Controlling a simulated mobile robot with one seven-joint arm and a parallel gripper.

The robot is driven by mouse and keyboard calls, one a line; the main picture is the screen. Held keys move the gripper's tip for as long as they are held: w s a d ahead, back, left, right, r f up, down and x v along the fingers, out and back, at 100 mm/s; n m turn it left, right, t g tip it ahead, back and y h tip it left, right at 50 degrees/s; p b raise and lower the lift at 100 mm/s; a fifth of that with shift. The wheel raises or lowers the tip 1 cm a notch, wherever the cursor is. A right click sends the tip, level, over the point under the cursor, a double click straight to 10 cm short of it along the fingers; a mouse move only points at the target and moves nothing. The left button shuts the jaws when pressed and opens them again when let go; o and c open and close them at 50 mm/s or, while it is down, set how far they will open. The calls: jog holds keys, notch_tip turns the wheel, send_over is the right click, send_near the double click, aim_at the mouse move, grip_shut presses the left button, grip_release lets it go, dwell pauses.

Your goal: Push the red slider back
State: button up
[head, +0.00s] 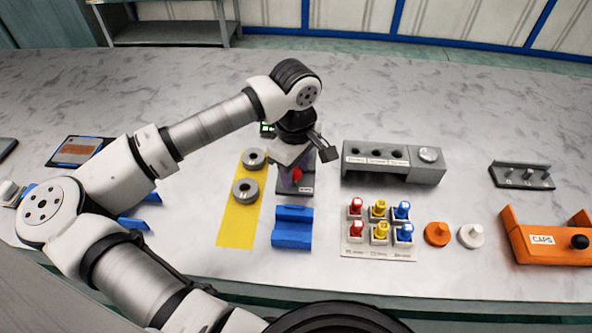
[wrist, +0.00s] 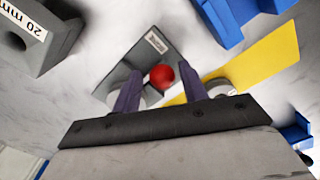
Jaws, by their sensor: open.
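The red slider's round knob (head: 297,174) stands at a dark grey base (head: 307,188) near the table's middle. In the wrist view the red knob (wrist: 162,76) shows between my two purple fingers, with a gap to each. The grey base (wrist: 135,57) with a white label extends beyond it. My gripper (wrist: 159,70) is open and pointed down at the knob. In the head view my gripper (head: 290,178) partly hides the base. I cannot tell whether a finger touches the knob.
A yellow strip (head: 235,223) with two grey rings and a blue block (head: 292,228) lie close by. A grey holed block (head: 394,162) stands to the right. Several coloured pegs stand on a white board (head: 378,246). The back table is clear.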

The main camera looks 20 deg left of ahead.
jog(key=shift+s+r+p, duration=0.1)
jog(key=shift+r+p, duration=0.95)
jog(key=shift+r, duration=2.2)
